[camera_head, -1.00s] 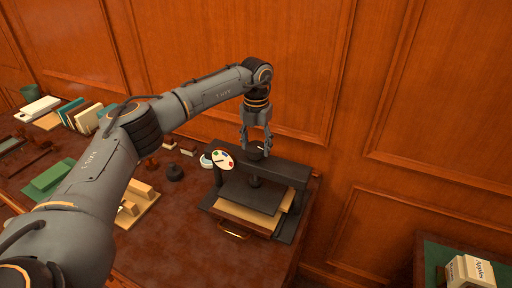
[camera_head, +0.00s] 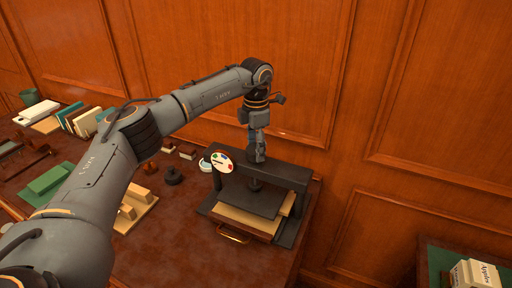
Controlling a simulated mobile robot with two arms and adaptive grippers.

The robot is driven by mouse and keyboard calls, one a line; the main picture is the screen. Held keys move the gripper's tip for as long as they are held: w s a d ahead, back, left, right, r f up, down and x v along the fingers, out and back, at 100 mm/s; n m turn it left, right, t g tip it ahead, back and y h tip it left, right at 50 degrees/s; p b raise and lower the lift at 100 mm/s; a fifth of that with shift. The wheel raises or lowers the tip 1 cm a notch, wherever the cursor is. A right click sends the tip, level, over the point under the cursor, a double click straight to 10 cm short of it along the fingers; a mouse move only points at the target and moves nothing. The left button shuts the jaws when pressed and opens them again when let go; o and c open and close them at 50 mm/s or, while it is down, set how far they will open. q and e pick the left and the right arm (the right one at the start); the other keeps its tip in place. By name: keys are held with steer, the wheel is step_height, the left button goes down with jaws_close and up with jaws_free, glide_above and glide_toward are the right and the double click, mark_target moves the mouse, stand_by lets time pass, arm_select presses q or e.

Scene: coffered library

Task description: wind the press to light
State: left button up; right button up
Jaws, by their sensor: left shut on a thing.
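A black press (camera_head: 289,176) stands on the dark red-brown desk near its right end. Its flat plate (camera_head: 251,197) hangs on a central screw above a pale board or stack (camera_head: 248,219). A round dial with coloured spots and a pointer (camera_head: 222,161) is fixed at the press's upper left. My left gripper (camera_head: 257,156) comes from above and is shut on the knob on top of the press, which its fingers mostly hide. My right gripper is not in view.
Green and tan blocks (camera_head: 48,179), stamps (camera_head: 172,175) and upright books (camera_head: 82,119) stand on the desk to the left. A box (camera_head: 474,273) sits on a green surface at lower right. The desk front (camera_head: 190,245) is bare.

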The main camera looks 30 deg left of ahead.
arm_select(q)
steer(key=shift+r, duration=0.1)
stand_by(0.3)
steer(key=o, duration=1.2)
steer(key=shift+c, duration=0.2)
step_height(320, 180, up, 12)
